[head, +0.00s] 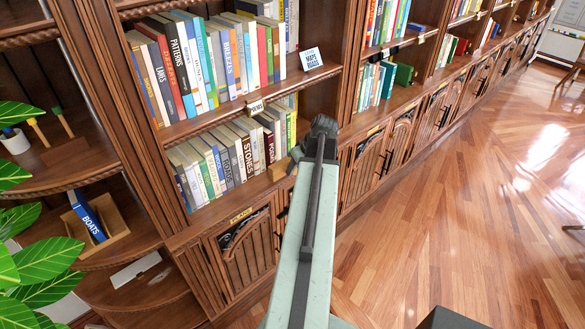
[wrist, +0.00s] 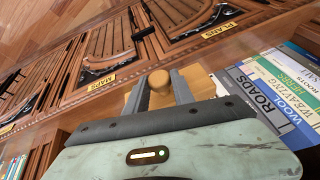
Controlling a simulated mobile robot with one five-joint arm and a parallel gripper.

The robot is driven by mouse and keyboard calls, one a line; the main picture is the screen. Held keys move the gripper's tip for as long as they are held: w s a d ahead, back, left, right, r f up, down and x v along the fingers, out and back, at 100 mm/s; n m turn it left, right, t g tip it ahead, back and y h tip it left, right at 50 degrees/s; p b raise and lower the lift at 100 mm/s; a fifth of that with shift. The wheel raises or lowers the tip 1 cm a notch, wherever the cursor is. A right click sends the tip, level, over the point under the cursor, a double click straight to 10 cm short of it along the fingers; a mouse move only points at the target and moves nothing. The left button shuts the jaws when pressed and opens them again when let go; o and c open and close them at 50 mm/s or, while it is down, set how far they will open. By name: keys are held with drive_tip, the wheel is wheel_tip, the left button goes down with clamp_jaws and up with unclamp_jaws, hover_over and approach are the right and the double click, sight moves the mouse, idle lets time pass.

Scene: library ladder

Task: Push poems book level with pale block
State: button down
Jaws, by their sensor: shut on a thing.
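The poems book (head: 269,143) stands upright on the lower shelf, dark-spined, just right of the STONES book (head: 248,157). It does not show in the wrist view, where my gripper covers that part of the row. My gripper (wrist: 159,86) is shut on a round wooden knob (wrist: 159,79). A pale wooden block (wrist: 198,82) lies right behind the knob and seems to be one piece with it. In the head view the block (head: 279,169) shows at the shelf's front edge, below the poems book. My arm hides part of it. I cannot tell whether the block touches the book.
The ROADS book (wrist: 252,90) and several others stand in the row beside my gripper. Cabinet doors (head: 245,250) lie below. The wooden floor (head: 470,210) at right is clear.

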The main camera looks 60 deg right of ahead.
sight(286, 158)
drive_tip(key=shift+w, duration=0.1)
drive_tip(key=shift+w+d, duration=0.35)
drive_tip(key=shift+w, duration=0.6)
drive_tip(key=shift+w+d, duration=0.3)
drive_tip(key=shift+w, duration=0.6)
drive_tip(key=shift+w+d, duration=0.35)
drive_tip(key=shift+w, duration=0.6)
drive_tip(key=shift+w+d, duration=0.25)
drive_tip(key=shift+w, duration=0.55)
drive_tip(key=shift+w+d, duration=0.25)
drive_tip(key=shift+w, duration=0.5)
drive_tip(key=shift+s+a, duration=0.4)
drive_tip(key=shift+s, duration=0.7)
drive_tip(key=shift+s+a, duration=0.35)
drive_tip(key=shift+s, duration=0.75)
drive_tip(key=shift+s+a, duration=0.4)
drive_tip(key=shift+s, duration=0.7)
drive_tip(key=shift+s, duration=0.1)
